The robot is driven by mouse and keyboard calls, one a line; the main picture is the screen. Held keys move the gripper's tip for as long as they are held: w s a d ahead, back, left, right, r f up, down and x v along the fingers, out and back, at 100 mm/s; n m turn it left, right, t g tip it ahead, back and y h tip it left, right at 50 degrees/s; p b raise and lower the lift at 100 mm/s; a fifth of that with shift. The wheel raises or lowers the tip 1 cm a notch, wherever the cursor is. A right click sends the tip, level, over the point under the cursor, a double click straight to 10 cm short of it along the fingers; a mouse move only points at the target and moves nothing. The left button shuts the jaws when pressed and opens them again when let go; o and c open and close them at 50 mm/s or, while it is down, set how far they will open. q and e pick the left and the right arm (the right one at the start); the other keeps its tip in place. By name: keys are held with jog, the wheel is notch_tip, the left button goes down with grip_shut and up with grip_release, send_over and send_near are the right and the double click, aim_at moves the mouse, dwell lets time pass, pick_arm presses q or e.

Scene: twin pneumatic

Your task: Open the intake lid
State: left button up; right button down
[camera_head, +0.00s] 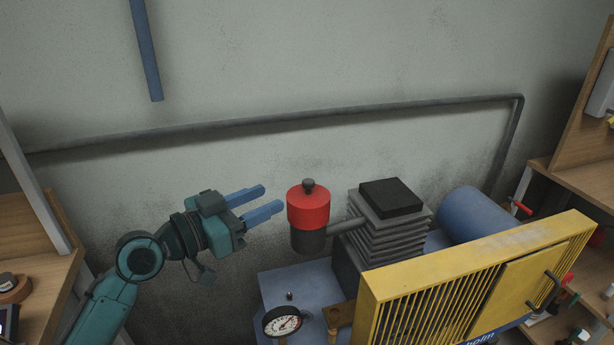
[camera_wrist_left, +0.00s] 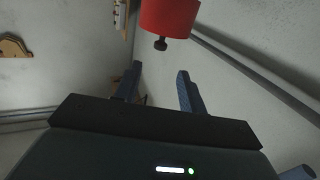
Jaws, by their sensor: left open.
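The red intake lid (camera_head: 308,206) sits on a dark cylindrical intake body (camera_head: 307,240), with a small dark knob (camera_head: 308,186) on top. In the left wrist view the red lid (camera_wrist_left: 168,14) and its knob (camera_wrist_left: 160,44) show at the top, beyond the fingertips. My left gripper (camera_head: 274,199) is open and empty, just left of the lid in the head view, with its blue fingers pointing toward it. The fingers appear apart from the lid. My right gripper is not in view.
A grey pipe joins the intake to a finned compressor block (camera_head: 385,226). A yellow slatted guard (camera_head: 470,285) and a blue tank (camera_head: 472,215) stand to the right. A pressure gauge (camera_head: 282,322) is at the front. A grey pipe (camera_head: 280,116) runs along the wall behind. Wooden shelves stand at both sides.

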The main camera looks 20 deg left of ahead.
aim_at(304, 183)
pick_arm(q)
jog(key=p+x, duration=0.2)
jog(key=x, duration=0.8)
jog(key=shift+w+d, duration=0.25)
jog(key=shift+c, duration=0.5)
grip_shut()
